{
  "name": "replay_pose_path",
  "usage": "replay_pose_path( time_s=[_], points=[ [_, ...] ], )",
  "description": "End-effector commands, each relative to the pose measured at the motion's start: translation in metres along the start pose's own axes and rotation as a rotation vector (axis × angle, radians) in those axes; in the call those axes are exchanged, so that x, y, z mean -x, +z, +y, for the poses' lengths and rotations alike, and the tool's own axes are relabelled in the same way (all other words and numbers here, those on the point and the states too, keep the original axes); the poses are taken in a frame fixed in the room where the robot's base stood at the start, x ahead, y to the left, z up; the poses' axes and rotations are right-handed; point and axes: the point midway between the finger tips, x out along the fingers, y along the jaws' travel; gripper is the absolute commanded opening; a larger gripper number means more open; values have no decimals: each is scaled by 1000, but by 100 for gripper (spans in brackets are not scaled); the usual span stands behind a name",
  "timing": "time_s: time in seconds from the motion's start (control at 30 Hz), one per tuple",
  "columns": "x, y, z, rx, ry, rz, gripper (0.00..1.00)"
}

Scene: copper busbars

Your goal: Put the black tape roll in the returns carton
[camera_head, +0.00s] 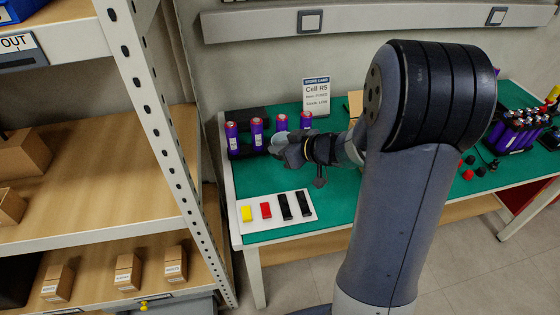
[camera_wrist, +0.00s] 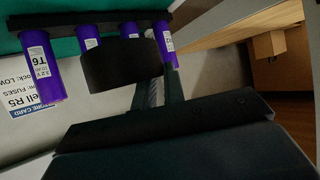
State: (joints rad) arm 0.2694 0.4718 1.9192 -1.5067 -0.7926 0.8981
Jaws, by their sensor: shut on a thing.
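My gripper (camera_head: 283,151) is over the left part of the green table, just in front of the row of purple cells. In the wrist view it is shut on a black round-edged thing (camera_wrist: 120,66), which looks like the black tape roll seen from its side. The roll's hole does not show. Purple cells show behind it there, and I cannot tell how wide the gap is. In the head view the roll is not clearly seen at the gripper. No carton can be read as the returns carton.
Several purple cells (camera_head: 257,134) stand at the table's back left, beside a store card (camera_head: 316,94). A white board (camera_head: 279,213) with coloured pieces lies in front. A shelf rack (camera_head: 150,95) with cartons (camera_head: 22,155) stands left. Bare green table (camera_head: 335,195) lies right of the board.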

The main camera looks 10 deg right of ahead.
Motion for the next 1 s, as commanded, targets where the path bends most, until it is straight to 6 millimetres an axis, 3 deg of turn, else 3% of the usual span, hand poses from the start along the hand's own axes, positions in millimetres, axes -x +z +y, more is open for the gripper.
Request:
replay_pose_path(
  time_s=[0.23, 0.47, 0.7, 1.0],
  points=[
    [-23, 43, 0, -5, -2, -3, 0],
    [-32, 58, 0, -3, -1, -1, 0],
    [-47, 86, 0, -4, -2, -1, 0],
    [-48, 87, 1, -1, 0, 0, 0]
  ],
)
